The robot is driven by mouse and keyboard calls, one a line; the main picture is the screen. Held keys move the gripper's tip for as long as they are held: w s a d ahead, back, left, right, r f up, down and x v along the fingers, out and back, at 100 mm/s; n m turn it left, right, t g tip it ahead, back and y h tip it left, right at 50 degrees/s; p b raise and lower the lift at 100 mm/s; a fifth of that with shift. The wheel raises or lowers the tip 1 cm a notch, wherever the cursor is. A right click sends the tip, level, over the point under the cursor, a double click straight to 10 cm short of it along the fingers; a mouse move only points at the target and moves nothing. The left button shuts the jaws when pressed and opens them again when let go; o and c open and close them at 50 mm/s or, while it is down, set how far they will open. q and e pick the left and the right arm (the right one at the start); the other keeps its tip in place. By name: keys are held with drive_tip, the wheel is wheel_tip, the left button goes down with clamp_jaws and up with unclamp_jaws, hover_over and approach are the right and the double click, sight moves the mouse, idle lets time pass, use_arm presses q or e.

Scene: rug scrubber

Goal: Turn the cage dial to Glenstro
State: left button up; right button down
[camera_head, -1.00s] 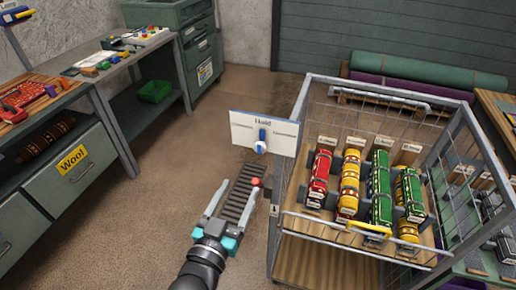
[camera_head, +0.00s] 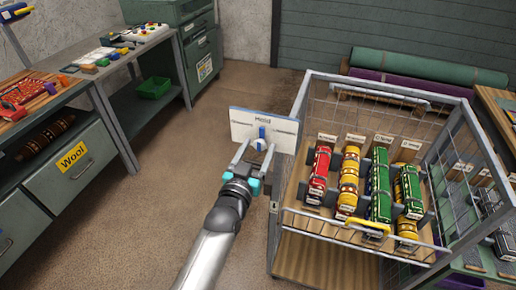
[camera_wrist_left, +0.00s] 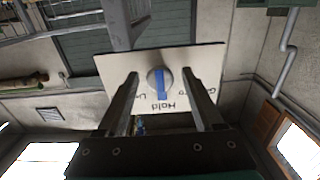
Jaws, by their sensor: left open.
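The cage dial (camera_head: 261,135) is a round pale knob with a blue pointer bar on a white panel (camera_head: 284,126) at the cage's left front corner. In the left wrist view the dial (camera_wrist_left: 160,79) appears upside down, and its blue bar points at the word "Hold". Lettering starting "Un" and a word starting with "G" flank it, partly hidden by my fingers. My left gripper (camera_head: 254,149) is open, its fingers pointing at the panel, one on each side of the dial in the wrist view (camera_wrist_left: 160,74). I cannot tell whether they touch it. My right gripper is out of view.
The wire cage (camera_head: 385,85) with red, yellow and green rolls (camera_head: 380,185) stands just right of the panel. A grey workbench (camera_head: 130,55) with small items and a drawer labelled "Wool" (camera_head: 75,170) are at left. The brown floor between is clear.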

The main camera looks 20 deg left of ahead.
use_arm(q)
drive_tip(key=shift+w, duration=0.2)
clamp_jaws()
idle(0.6)
